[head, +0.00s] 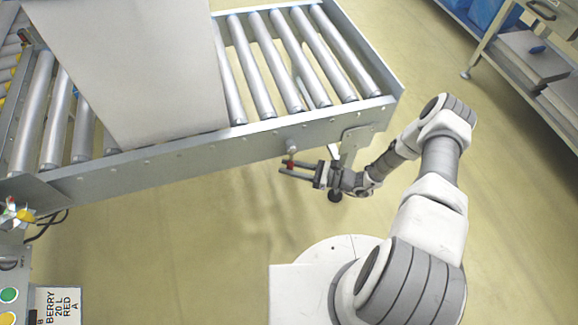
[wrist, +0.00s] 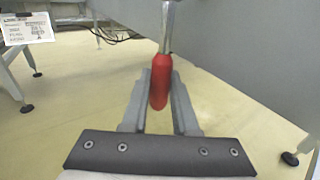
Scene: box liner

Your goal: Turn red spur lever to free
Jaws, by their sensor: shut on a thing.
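The red spur lever (wrist: 160,85) hangs from a metal rod at the side of the roller conveyor, its red grip pointing down in the wrist view. The lever's pivot and any position markings cannot be made out.
The roller conveyor (head: 140,165) carries a large grey box or panel (head: 150,75). A conveyor leg bracket (head: 352,142) is close to my wrist. A labelled card (head: 58,306) and buttons are at lower left. A shelf cart (head: 530,60) stands at upper right. Floor between is clear.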

